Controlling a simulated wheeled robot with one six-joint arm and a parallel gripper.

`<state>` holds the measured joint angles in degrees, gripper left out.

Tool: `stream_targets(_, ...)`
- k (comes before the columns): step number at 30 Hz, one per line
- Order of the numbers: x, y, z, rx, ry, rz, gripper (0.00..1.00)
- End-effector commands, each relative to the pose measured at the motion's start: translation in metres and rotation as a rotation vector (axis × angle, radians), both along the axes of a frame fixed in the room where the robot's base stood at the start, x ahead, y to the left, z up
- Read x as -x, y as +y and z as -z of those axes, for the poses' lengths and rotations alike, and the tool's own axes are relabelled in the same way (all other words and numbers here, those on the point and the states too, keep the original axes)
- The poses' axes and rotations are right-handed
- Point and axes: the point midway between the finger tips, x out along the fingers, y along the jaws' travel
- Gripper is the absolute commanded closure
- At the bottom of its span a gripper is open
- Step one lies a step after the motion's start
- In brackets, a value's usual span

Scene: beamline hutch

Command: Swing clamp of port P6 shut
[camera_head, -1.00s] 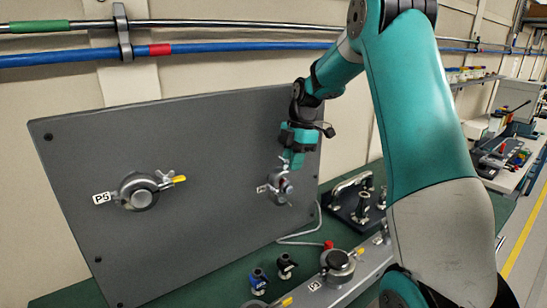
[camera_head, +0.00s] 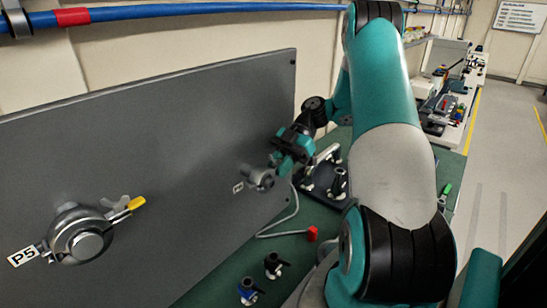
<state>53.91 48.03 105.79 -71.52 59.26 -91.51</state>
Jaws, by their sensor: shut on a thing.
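A dark grey panel (camera_head: 160,140) carries two round metal ports. The left port (camera_head: 80,238), labelled P5, has a clamp with a yellow-tipped handle (camera_head: 136,203). The right-hand port (camera_head: 258,178) is small in view, and its label (camera_head: 238,187) is too small to read; it fits P6. My gripper (camera_head: 277,161) is at the upper right of this port, shut on part of its clamp. The fingers hide the held part and the far side of the port, so I cannot tell how far the clamp is closed.
A green bench (camera_head: 215,265) runs below the panel, with a blue-and-black fitting (camera_head: 249,290), a black fitting (camera_head: 273,264) and a grey cable ending in a red plug (camera_head: 312,234). A dark metal fixture (camera_head: 325,178) stands close behind my gripper. Open floor lies at right.

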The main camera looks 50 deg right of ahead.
Motion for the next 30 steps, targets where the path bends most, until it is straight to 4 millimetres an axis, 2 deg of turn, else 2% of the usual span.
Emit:
stream_targets(7, 0.0061, 0.0035, 0.0097, -0.057, 0.014, -0.004, 1.0)
stream_targets(20, 0.0062, 0.0068, 0.0107, -0.067, 0.015, -0.011, 1.0)
stream_targets(21, 0.0062, 0.0068, 0.0106, -0.067, 0.015, -0.011, 0.79)
stream_targets(24, 0.0061, 0.0062, 0.0098, -0.066, 0.013, -0.011, 0.57)
stream_targets(30, 0.0062, 0.0047, 0.0085, -0.065, 0.009, -0.009, 0.57)
